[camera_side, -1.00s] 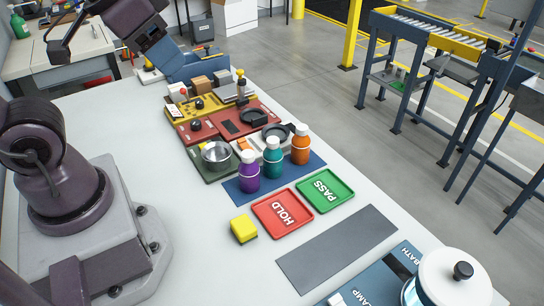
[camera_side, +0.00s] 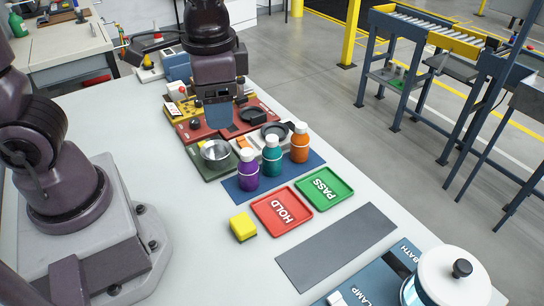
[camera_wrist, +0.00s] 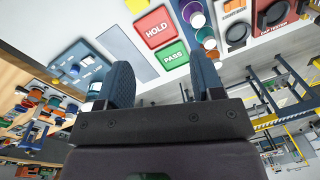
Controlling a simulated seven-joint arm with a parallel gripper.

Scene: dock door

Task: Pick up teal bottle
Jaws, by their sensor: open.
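The teal bottle (camera_side: 272,160) with a white cap stands upright on a blue mat (camera_side: 235,192) in the side view. It stands between the purple bottle (camera_side: 248,174) and the orange bottle (camera_side: 299,147). My gripper (camera_side: 220,124) is above the red panel, behind and to the left of the bottles, pointing down and touching none of them. In the wrist view my gripper (camera_wrist: 162,82) shows two dark fingers spread apart with nothing between them. The bottles appear small near that view's top, partly cut off, beyond the right finger.
A red HOLD tray (camera_side: 282,212) and a green PASS tray (camera_side: 325,188) lie in front of the bottles. A yellow block (camera_side: 243,228) and a grey strip (camera_side: 338,250) lie nearer.

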